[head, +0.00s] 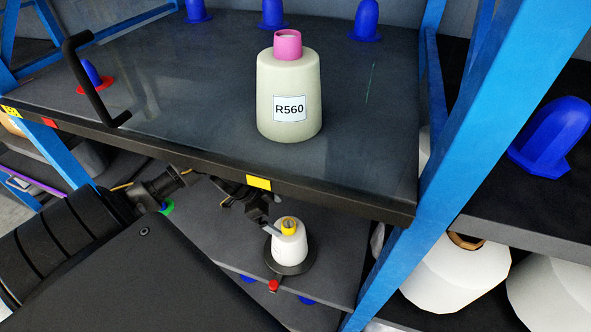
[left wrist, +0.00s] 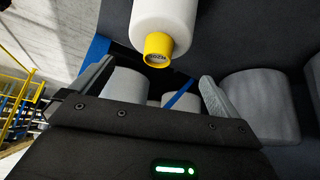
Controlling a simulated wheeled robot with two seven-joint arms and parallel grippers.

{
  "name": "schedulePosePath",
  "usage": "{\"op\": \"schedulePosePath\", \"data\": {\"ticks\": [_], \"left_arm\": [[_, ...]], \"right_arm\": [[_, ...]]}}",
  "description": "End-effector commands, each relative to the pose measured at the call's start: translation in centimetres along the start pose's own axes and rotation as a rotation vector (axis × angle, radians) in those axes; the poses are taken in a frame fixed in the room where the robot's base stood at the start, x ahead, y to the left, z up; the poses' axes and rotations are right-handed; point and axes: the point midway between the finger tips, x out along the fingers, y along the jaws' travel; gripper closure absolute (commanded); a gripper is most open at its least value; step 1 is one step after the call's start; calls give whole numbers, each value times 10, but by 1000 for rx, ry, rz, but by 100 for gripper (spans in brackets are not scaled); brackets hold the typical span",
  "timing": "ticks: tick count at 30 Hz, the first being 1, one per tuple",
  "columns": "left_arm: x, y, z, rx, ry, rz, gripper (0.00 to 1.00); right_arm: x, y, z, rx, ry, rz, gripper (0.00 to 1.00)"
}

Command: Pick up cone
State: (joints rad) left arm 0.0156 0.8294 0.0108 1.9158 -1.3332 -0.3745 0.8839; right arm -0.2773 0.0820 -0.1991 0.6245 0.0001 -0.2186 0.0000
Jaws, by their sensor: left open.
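A white cone with a yellow tip (head: 290,247) stands upright on a dark round base on the lower shelf in the head view. In the left wrist view the cone (left wrist: 164,18) comes in from the top, its yellow tip toward the space between my fingers. My left gripper (head: 271,212) is beside the cone's yellow tip, under the edge of the upper shelf. In the left wrist view the left gripper (left wrist: 157,75) is open, with nothing held between its fingers. My right gripper is not in view.
A cream bobbin labelled R560 (head: 289,95) with a pink tip stands on the upper shelf (head: 190,110), whose front edge overhangs the lower shelf (head: 335,280). A blue post (head: 470,130) rises right of the cone. Large white bobbins (head: 455,275) lie at the right. A black handle (head: 90,85) stands at the left.

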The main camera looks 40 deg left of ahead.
Motion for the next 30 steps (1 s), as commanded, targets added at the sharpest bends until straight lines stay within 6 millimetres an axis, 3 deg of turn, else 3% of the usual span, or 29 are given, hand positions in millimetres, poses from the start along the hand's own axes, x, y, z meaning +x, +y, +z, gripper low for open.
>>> {"op": "schedulePosePath", "data": {"ticks": [4,9,15,21,30], "left_arm": [[4,1,6,-12,0,-5,0],[29,1,9,-21,2,-8,0],[49,0,9,-17,1,-10,0],[55,1,8,-15,0,-9,0],[96,2,8,-16,1,-8,0]], "right_arm": [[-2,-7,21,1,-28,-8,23],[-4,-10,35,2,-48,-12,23],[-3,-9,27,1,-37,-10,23],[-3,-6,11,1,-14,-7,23],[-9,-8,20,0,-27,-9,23]]}}
